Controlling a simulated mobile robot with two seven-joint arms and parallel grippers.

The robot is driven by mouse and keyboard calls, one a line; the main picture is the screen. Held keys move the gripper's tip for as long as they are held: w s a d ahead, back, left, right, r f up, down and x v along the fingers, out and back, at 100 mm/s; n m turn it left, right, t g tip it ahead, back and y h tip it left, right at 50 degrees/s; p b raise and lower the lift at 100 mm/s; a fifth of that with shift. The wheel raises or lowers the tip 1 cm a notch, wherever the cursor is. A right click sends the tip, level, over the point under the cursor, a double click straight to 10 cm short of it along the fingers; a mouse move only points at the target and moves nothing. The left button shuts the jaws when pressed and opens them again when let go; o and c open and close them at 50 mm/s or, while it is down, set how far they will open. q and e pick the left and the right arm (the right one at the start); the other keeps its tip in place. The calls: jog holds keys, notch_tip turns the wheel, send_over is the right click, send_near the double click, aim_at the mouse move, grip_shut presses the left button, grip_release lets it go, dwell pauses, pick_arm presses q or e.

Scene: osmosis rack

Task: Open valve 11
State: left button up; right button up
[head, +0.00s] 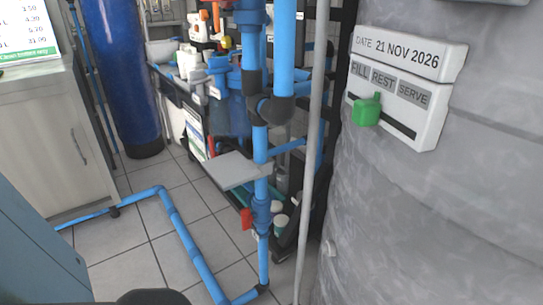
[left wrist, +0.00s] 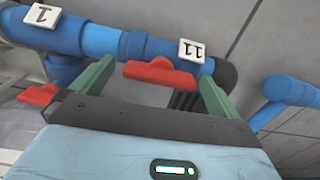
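In the left wrist view, a white tag reading 11 (left wrist: 192,51) sits upside down on a blue pipe fitting. The red handle of valve 11 (left wrist: 165,76) lies lengthwise along the pipe just below the tag. My left gripper (left wrist: 155,71) is open, with one green finger beyond each end of this handle. I cannot tell whether either finger touches it. My right gripper is in neither view. I cannot pick out tag 11 in the head view.
A second red handle (left wrist: 38,95) sits close outside the left finger, below a tag reading 1 (left wrist: 40,15). Another blue pipe (left wrist: 290,88) is at right. The head view shows a red handle (head: 246,218) on a vertical pipe, a grey tank (head: 450,200) and floor pipes (head: 185,240).

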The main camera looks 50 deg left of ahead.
pick_arm(q)
jog(key=shift+r+p, duration=2.55)
jog(key=shift+r, duration=1.4)
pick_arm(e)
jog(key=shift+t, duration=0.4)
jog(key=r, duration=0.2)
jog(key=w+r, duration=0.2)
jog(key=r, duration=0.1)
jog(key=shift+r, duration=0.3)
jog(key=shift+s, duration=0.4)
pick_arm(q)
jog(key=shift+s, duration=0.1)
